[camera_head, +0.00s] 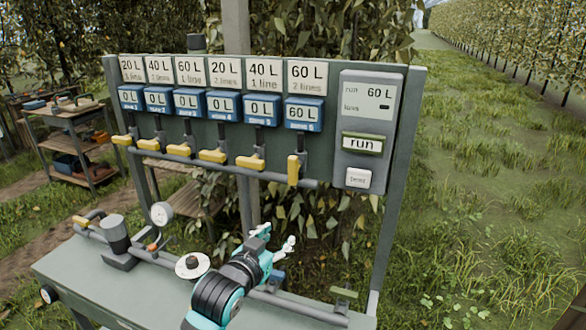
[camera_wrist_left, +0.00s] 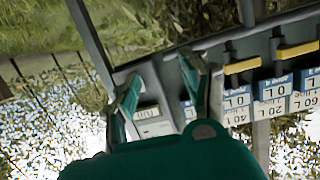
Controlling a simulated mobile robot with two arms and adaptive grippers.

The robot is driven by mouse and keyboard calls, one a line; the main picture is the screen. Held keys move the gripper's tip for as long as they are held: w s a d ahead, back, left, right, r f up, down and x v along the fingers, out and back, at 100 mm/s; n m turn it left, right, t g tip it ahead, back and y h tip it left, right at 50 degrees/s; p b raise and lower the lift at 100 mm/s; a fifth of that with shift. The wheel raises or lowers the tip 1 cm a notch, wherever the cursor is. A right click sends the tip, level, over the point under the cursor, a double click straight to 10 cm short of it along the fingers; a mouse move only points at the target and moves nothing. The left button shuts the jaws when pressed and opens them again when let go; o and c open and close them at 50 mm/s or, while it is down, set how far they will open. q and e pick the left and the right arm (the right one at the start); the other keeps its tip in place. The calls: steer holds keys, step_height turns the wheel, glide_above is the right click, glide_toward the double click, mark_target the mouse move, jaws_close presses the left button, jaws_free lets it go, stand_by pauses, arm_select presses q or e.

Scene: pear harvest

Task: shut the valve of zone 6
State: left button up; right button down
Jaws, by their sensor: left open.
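The zone 6 valve (camera_head: 293,170) is the rightmost of the row on the board's pipe. Its yellow handle hangs straight down, while the other yellow handles lie sideways. The blue zone 6 meter (camera_head: 303,114) above it reads 60 L. My left gripper (camera_head: 276,239) is open and empty, below and a little left of the valve, apart from it. In the left wrist view, upside down, the open fingers (camera_wrist_left: 158,75) frame part of the run panel. The zone 6 handle is not clear there, probably behind a finger. My right gripper is not in view.
The zone 5 valve (camera_head: 251,161) is close on the left, its handle sideways. Below is a green bench (camera_head: 85,275) with a pipe, gauge (camera_head: 161,214) and fittings. Grass lies beyond.

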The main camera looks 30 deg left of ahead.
mark_target(291, 169)
arm_select(q)
steer(key=w+a+r+n+t+y, duration=0.15)
steer(key=a+r, duration=0.25)
steer(key=r, duration=0.4)
steer(key=shift+t, duration=0.45)
steer(key=p+x, duration=0.1)
steer(key=x, duration=0.4)
steer(key=p+x, duration=0.1)
steer(key=x, duration=0.4)
steer(key=p+x, duration=0.2)
steer(key=x, duration=0.4)
steer(key=shift+w+d+f, duration=0.1)
steer(key=shift+d+f, duration=0.1)
steer(key=shift+d, duration=0.05)
steer(key=shift+x, duration=0.8)
steer(key=shift+f, duration=0.1)
jaws_close()
